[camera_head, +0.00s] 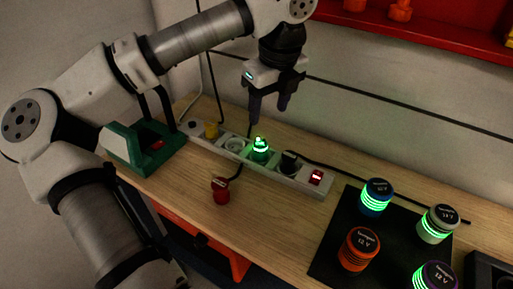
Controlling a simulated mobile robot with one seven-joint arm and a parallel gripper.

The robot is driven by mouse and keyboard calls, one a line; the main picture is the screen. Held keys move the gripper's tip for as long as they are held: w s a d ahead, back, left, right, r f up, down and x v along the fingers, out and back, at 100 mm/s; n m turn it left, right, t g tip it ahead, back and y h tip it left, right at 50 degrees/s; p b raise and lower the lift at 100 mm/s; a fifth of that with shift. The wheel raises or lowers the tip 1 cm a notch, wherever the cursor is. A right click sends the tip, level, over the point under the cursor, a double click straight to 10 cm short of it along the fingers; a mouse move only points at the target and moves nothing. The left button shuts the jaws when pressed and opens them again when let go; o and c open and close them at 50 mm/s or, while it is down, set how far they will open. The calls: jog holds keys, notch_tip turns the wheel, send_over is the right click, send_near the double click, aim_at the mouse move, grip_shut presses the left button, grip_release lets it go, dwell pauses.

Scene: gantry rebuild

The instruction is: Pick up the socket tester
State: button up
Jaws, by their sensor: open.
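The socket tester, which I take to be the green-glowing piece (260,149), sits on the white power strip (308,186) near its middle. The strip lies on the wooden workbench. My gripper (269,112) is open and points down above the tester, apart from it and empty. Its two dark fingers show, with the tester slightly below and to the left of the right finger.
A black plug (288,162), a yellow plug (211,130) and a red switch (317,177) are on the strip. A red piece (221,190) with a cable lies in front. A green holder (140,149) stands left; a black mat (331,264) with several canisters lies right.

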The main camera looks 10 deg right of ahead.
aim_at(261, 142)
jog(key=f, duration=0.2)
jog(key=f+p, duration=0.1)
jog(key=f, duration=0.2)
jog(key=w+f, duration=0.1)
jog(key=f, duration=0.1)
jog(key=shift+a+f, duration=0.2)
jog(key=shift+f, duration=0.1)
jog(key=shift+w+a+f+p, duration=0.1)
jog(key=shift+w+f+p, duration=0.15)
jog(key=shift+f+p, duration=0.35)
jog(key=shift+w+a+f+p, duration=0.1)
jog(key=shift+w+f+p, duration=0.15)
jog(key=shift+f, duration=0.4)
jog(key=shift+w+a+f+p, duration=0.1)
jog(key=shift+f+p, duration=0.2)
jog(key=shift+f, duration=0.35)
jog(key=shift+w+f+p, duration=0.2)
jog(key=shift+f+p, duration=0.1)
jog(key=shift+f, duration=0.35)
jog(key=shift+c, duration=0.2)
jog(key=c, duration=1.1)
